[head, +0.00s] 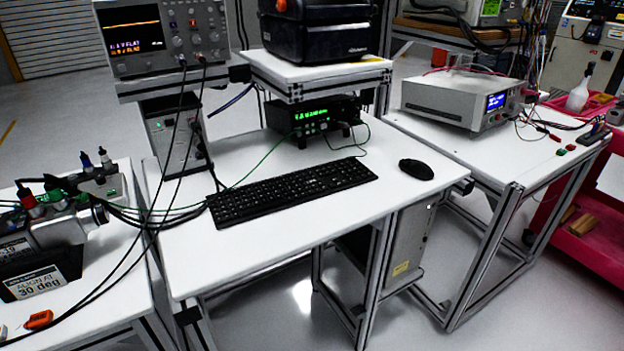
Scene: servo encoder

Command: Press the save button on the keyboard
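The black keyboard (292,191) lies flat on the white desk (250,248) in the middle of the head view, slightly turned so its right end is farther away. Its individual keys are too small to read, so I cannot tell which one is the save button. Neither of my grippers is in the head view.
A black mouse (416,169) lies right of the keyboard. An oscilloscope (160,38) and a green-lit instrument (312,115) stand behind. Thin cables cross the desk's left side. A servo rig (62,225) stands on the left table. The desk front is clear.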

